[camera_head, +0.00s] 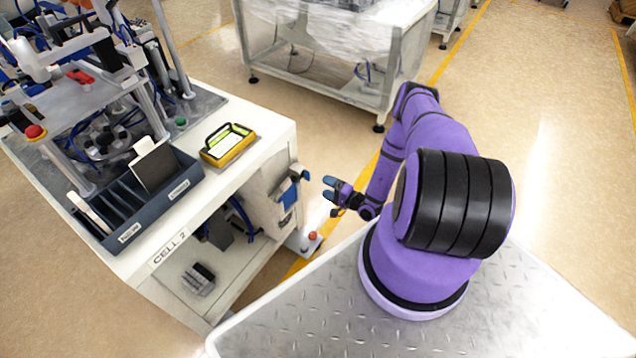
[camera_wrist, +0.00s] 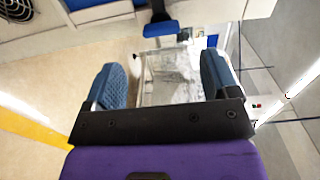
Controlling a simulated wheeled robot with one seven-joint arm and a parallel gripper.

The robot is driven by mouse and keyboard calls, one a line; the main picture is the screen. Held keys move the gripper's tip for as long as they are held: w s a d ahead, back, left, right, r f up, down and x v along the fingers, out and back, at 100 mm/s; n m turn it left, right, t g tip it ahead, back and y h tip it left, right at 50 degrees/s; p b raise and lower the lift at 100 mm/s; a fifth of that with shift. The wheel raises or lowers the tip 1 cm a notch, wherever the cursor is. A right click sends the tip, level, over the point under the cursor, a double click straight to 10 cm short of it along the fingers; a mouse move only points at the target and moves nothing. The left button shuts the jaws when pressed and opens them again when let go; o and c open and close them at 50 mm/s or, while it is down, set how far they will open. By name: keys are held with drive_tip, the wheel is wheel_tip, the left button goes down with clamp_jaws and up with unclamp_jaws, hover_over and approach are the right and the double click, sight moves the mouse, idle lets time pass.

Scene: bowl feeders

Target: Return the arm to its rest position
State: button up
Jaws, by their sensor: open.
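My purple arm is bent and reaches out to the left from its base on the metal deck. My gripper (camera_head: 329,188) hangs in free air beside the right end of the bench marked CELL 2 (camera_head: 165,247), over the floor. The wrist view shows its two blue padded fingers (camera_wrist: 164,85) wide apart. Nothing is between them in the grip; a wrapped machine shows far off through the gap.
A yellow handheld device (camera_head: 228,143) and a dark slotted rack (camera_head: 120,210) with panels in it sit on the bench. A blue part (camera_head: 291,190) juts from the bench end close to my gripper. A wrapped machine (camera_head: 335,25) stands behind. Open floor lies to the right.

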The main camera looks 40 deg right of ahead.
drive_tip(key=shift+v, duration=0.9)
drive_tip(key=shift+r, duration=0.1)
